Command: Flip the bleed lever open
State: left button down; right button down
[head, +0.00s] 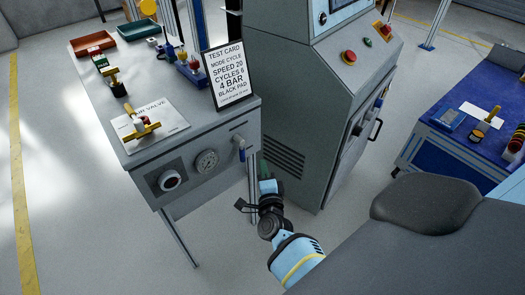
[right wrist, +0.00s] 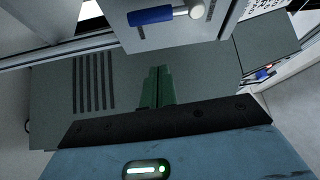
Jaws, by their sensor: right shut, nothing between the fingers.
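The bleed lever (head: 241,153) has a blue handle and sits at the right end of the bench's front panel, hanging down in the head view. In the right wrist view the blue lever (right wrist: 150,15) lies across the top, with a pale round knob at its right end. My right gripper (head: 260,165) is below and to the right of the lever, beside the grey cabinet. Its green fingers (right wrist: 157,85) are together and empty, apart from the lever. My left gripper is not in view.
The grey bench (head: 215,133) carries a test card (head: 229,75), trays and a yellow-handled air valve (head: 143,124). A gauge (head: 206,161) and a dial (head: 170,180) are on its front. The tall grey cabinet (head: 285,100) closes off the right side.

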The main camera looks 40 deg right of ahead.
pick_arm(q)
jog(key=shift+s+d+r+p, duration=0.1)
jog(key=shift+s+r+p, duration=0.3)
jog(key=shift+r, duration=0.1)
pick_arm(e)
jog(key=v, duration=0.3)
jog(key=shift+s+a, duration=0.1)
jog(key=shift+s, duration=0.3)
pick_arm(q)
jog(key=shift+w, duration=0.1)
